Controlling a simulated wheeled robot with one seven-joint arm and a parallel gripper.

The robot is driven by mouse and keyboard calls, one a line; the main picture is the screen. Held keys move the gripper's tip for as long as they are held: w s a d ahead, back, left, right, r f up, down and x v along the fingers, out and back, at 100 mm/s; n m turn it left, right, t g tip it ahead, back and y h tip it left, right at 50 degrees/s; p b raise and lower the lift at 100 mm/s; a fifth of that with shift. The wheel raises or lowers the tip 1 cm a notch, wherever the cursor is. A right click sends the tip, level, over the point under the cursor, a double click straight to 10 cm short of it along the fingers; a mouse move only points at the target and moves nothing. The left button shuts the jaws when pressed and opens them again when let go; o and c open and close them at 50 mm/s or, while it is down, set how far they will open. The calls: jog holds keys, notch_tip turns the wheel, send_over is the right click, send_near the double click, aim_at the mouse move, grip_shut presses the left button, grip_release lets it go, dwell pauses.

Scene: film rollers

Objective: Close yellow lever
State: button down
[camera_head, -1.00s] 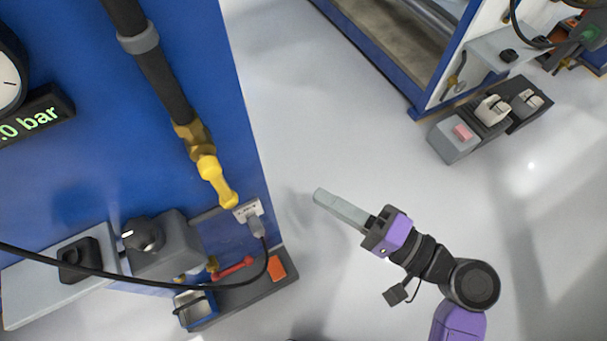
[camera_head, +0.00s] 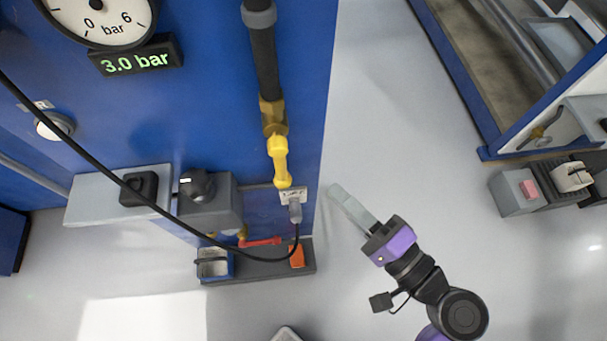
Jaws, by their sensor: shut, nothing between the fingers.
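The yellow lever (camera_head: 280,162) sits on a brass valve (camera_head: 273,117) at the lower end of a dark vertical pipe on the blue panel. The lever points down, roughly in line with the pipe. My gripper (camera_head: 337,192) is shut and empty. Its fingers are to the right of and slightly below the lever's tip, apart from it in the picture. How far they are from the panel in depth is hard to tell.
A pressure gauge with a display (camera_head: 136,62) reading 3.0 bar is at upper left. A black cable (camera_head: 95,148) crosses the panel's front. A grey box with a black knob (camera_head: 198,185), a red handle (camera_head: 262,241) and a floor-level tray (camera_head: 275,267) are nearby.

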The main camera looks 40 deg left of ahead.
aim_at(280, 166)
jog(key=s+a+p, duration=0.2)
jog(key=a, duration=0.5)
jog(key=shift+a+f, duration=0.1)
